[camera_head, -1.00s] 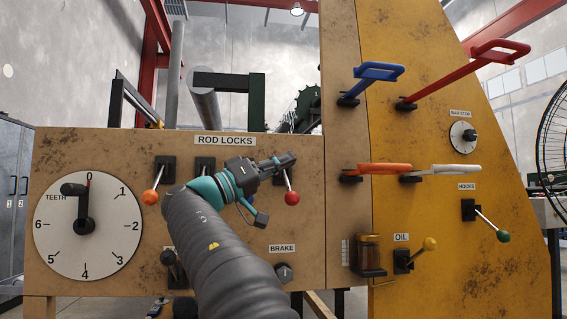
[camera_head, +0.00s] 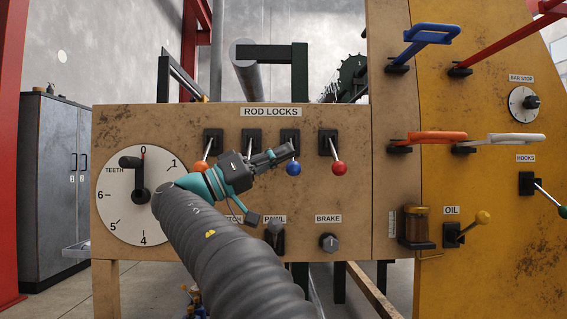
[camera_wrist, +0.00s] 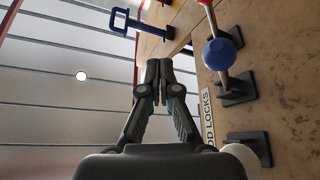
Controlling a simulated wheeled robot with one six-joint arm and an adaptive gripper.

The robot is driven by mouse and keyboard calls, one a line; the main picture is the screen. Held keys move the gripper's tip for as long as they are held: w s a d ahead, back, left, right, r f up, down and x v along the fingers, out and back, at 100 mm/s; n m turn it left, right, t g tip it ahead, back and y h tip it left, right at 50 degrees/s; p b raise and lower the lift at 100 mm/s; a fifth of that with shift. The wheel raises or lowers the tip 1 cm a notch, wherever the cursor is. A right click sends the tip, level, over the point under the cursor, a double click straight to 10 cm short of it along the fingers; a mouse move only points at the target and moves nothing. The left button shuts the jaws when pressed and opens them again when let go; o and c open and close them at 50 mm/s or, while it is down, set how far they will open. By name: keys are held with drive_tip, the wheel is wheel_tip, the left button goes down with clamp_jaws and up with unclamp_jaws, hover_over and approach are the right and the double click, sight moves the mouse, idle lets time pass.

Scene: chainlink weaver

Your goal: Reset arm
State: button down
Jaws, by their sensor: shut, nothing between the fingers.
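My gripper (camera_head: 283,153) is shut and empty in front of the wooden panel (camera_head: 370,260), just below the ROD LOCKS label (camera_head: 270,112). In the head view its tip lies just above the blue-knobbed lever (camera_head: 293,169). It partly covers the row of rod lock levers. An orange-knobbed lever (camera_head: 201,166) is to its left and a red-knobbed lever (camera_head: 340,169) to its right. In the wrist view my closed fingers (camera_wrist: 160,78) point up the picture, with the blue knob (camera_wrist: 219,54) to their right, apart from them.
A TEETH dial (camera_head: 124,210) is at the panel's left. The brake knob (camera_head: 329,243) and pawl lever (camera_head: 275,235) are below. Blue (camera_head: 431,35), orange (camera_head: 436,137) and white (camera_head: 515,139) handles stick out at right. A grey cabinet (camera_head: 48,180) stands at far left.

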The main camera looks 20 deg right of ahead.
drive_tip(key=s+d+f+n+t+y+p, duration=0.3)
drive_tip(key=d+f+n+t+y, duration=0.2)
drive_tip(key=d+f+n, duration=0.25)
drive_tip(key=s+d+f+n+y+p, duration=0.2)
drive_tip(key=s+f+n+y, duration=0.3)
drive_tip(key=f, duration=0.6)
drive_tip(key=s+a+f+y+p, duration=0.2)
drive_tip(key=s+a+f+y, duration=0.4)
drive_tip(key=s+f, duration=0.2)
drive_tip(key=s+a+f+t+y+p, duration=0.1)
drive_tip(key=s+a+f+y, duration=0.6)
drive_tip(key=f, duration=0.6)
drive_tip(key=s, duration=0.2)
drive_tip(key=shift+s+p, duration=0.3)
drive_tip(key=shift+p, duration=0.1)
